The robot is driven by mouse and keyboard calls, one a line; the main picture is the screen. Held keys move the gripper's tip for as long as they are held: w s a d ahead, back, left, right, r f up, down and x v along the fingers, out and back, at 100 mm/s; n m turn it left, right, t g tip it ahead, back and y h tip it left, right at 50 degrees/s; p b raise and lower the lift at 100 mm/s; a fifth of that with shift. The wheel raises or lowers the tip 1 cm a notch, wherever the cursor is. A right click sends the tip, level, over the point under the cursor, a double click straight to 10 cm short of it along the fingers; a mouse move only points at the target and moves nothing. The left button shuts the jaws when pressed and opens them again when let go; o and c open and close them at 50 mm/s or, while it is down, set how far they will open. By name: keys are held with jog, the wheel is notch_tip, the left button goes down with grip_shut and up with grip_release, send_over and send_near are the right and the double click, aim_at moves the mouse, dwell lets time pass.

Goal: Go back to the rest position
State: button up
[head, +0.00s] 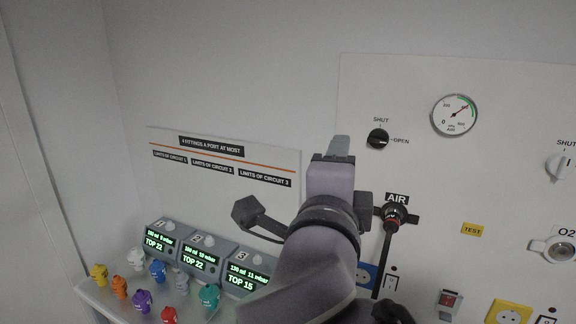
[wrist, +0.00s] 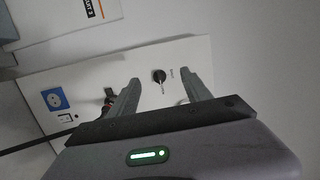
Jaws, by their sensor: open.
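My gripper (head: 341,147) is raised in front of the wall panel (head: 400,75), pointing up and away in the head view. In the wrist view its two fingers (wrist: 160,88) stand apart with nothing between them. A black knob (wrist: 159,76) shows behind the gap, on the panel and apart from the fingers. The same knob (head: 378,139) in the head view sits between the SHUT and OPEN labels, left of the round gauge (head: 454,115). My arm hides part of the panel and the right end of the row of units.
A shelf (head: 97,297) at lower left holds several coloured fittings and three display units (head: 200,257). A hose with a black connector (head: 393,217) hangs from the AIR port. An O2 port (head: 554,248) and a white knob (head: 561,167) are at right. The upper wall is clear.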

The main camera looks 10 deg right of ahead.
jog(key=s+a+f+n+g+y, duration=0.3)
jog(key=a+f+n+y, duration=0.65)
jog(key=n, duration=0.45)
jog(key=s+d+f+n+g, duration=0.2)
jog(key=s+d+f+g, duration=0.1)
jog(key=s+f, duration=0.3)
jog(key=s+d+f+n+g, duration=0.1)
jog(key=s+d+f+g, duration=0.2)
jog(key=s+f+g, duration=0.2)
notch_tip(320, 180, down, 5)
jog(key=shift+s+r+n, duration=0.15)
jog(key=shift+s+n, duration=0.25)
jog(key=shift+s, duration=0.65)
